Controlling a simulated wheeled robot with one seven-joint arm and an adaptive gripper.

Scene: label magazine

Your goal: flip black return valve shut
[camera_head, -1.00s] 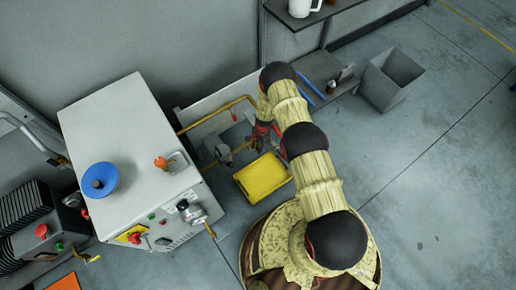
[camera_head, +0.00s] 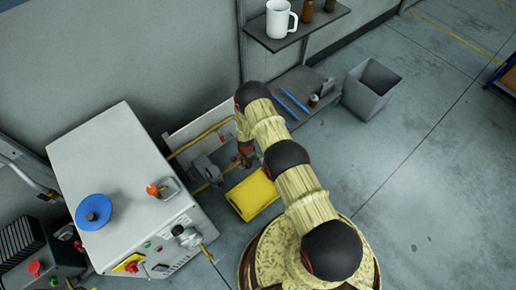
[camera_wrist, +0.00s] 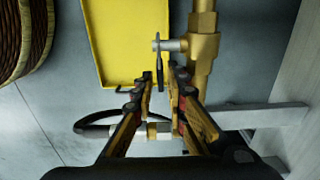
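In the wrist view a thin black valve lever (camera_wrist: 159,62) sits on a short grey stem (camera_wrist: 175,45) that comes out of the side of an upright brass pipe (camera_wrist: 203,50). The lever runs roughly parallel to the pipe in the picture. My gripper (camera_wrist: 162,82) is open, with one finger on either side of the lever's lower end. I see gaps beside the lever, but cannot tell whether either finger touches it. In the head view my gripper (camera_head: 245,160) is low by the pipework, and the lever cannot be made out there.
A yellow tray (camera_head: 252,196) lies beside the pipework, close to my gripper. A shelf with a white mug (camera_head: 281,18) and a grey bin (camera_head: 370,88) are behind. Floor at right is clear.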

